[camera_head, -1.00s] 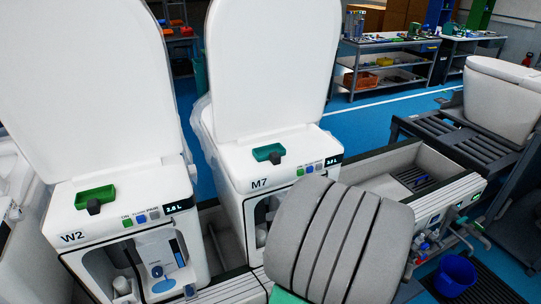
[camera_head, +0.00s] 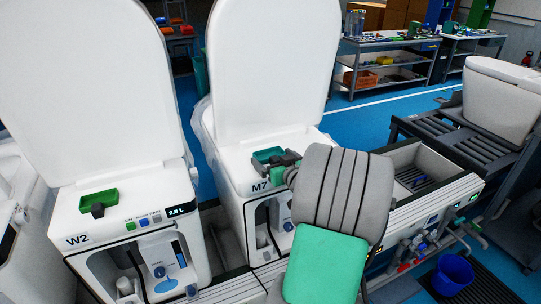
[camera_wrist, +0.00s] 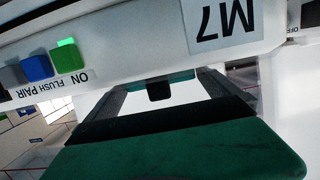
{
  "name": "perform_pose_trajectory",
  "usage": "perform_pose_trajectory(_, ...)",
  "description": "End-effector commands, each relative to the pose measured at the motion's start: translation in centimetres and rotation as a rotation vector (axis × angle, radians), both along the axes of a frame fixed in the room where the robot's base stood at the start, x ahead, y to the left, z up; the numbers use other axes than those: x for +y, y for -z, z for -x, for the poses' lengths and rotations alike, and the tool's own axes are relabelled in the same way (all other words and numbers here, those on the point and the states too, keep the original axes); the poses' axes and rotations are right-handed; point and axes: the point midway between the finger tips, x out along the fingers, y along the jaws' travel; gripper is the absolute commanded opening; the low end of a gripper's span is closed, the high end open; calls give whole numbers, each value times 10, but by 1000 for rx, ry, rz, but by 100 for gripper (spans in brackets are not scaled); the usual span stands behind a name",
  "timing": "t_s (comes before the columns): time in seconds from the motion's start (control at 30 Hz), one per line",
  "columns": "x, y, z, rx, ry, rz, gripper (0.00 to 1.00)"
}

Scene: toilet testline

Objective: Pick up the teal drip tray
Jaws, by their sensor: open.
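The teal drip tray (camera_head: 267,153) sits on top of the white toilet unit labelled M7 (camera_head: 238,180), near its front edge. In the wrist view the tray shows as a teal strip (camera_wrist: 180,76) with a dark tab (camera_wrist: 159,91). My gripper (camera_head: 283,163) is open at the tray's front right, close to it. In the wrist view its two dark fingers stand on either side of the tab. I cannot tell whether they touch it. My arm hides part of the M7 front and its buttons in the head view.
A similar green tray (camera_head: 97,199) with a dark tab lies on the W2 unit (camera_head: 80,225) at left. Raised white lids stand behind both trays. The M7 buttons (camera_wrist: 38,66) are close to my gripper in the wrist view. A blue bucket (camera_head: 453,274) stands at lower right.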

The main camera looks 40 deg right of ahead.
Motion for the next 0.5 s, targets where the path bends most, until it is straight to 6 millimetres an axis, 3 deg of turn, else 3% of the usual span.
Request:
perform_pose_trajectory(0.17,0,0,0,-1,0,0,98)
perform_pose_trajectory(0.5,0,0,0,-1,0,0,71)
